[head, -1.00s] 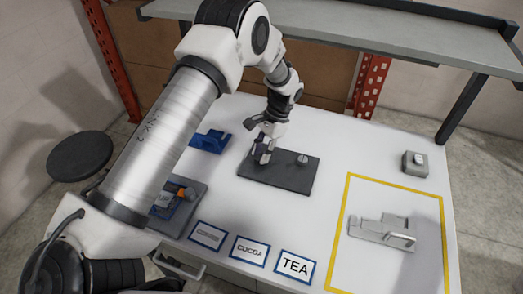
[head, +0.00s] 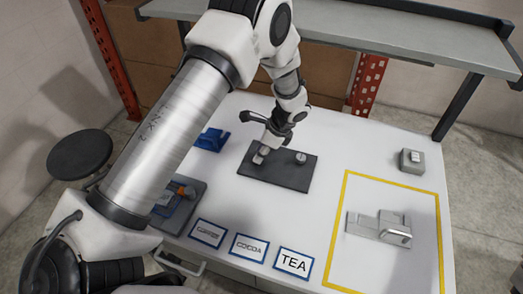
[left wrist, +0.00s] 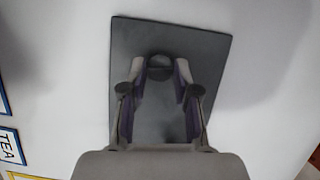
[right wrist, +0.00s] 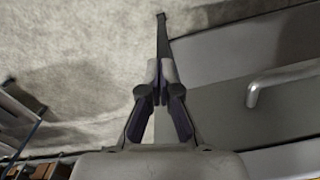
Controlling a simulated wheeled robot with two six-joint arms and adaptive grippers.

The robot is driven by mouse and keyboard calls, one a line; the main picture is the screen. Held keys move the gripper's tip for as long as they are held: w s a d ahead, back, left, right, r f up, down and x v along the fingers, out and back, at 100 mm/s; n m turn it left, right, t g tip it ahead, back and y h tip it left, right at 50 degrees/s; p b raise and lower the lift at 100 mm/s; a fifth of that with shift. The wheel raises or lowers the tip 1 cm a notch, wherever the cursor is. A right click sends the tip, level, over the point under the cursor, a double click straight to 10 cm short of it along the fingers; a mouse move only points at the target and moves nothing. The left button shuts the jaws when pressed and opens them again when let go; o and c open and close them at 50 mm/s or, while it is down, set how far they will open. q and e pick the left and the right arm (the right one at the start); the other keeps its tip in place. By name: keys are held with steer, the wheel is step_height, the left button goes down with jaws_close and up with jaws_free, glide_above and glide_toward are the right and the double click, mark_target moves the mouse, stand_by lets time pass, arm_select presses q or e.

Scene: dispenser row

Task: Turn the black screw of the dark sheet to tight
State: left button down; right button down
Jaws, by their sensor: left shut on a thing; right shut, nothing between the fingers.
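The dark sheet (head: 285,178) lies flat on the white table, and it fills the middle of the left wrist view (left wrist: 215,60). My left gripper (head: 261,157) points down at the left part of the sheet. In the left wrist view its fingers stand on both sides of a dark round screw head (left wrist: 160,67), shut on it. How far the screw is turned cannot be told. A lighter grey knob (head: 301,157) stands on the right part of the sheet. My right gripper (right wrist: 160,95) is shut and empty, over floor and the grey table side; it is outside the head view.
A yellow outline (head: 333,230) at right holds a grey metal fixture (head: 380,228). A small grey block (head: 412,161) stands behind it. Blue parts (head: 212,139) lie left of the sheet. Label cards, including TEA (head: 293,263), line the front. A shelf (head: 340,35) overhangs the back.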

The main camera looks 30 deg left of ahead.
arm_select(q)
steer(key=shift+w+r+m+t, duration=0.1)
steer(key=shift+r+m+t, duration=0.15)
steer(key=shift+m, duration=0.35)
steer(key=c, duration=0.9)
jaws_free()
steer(key=shift+c, duration=0.2)
steer(key=shift+o, duration=0.5)
steer(key=shift+a+f, duration=0.1)
steer(key=shift+f, duration=0.05)
steer(key=s+v, duration=0.1)
steer(key=v, duration=1.1)
steer(key=shift+w, duration=0.35)
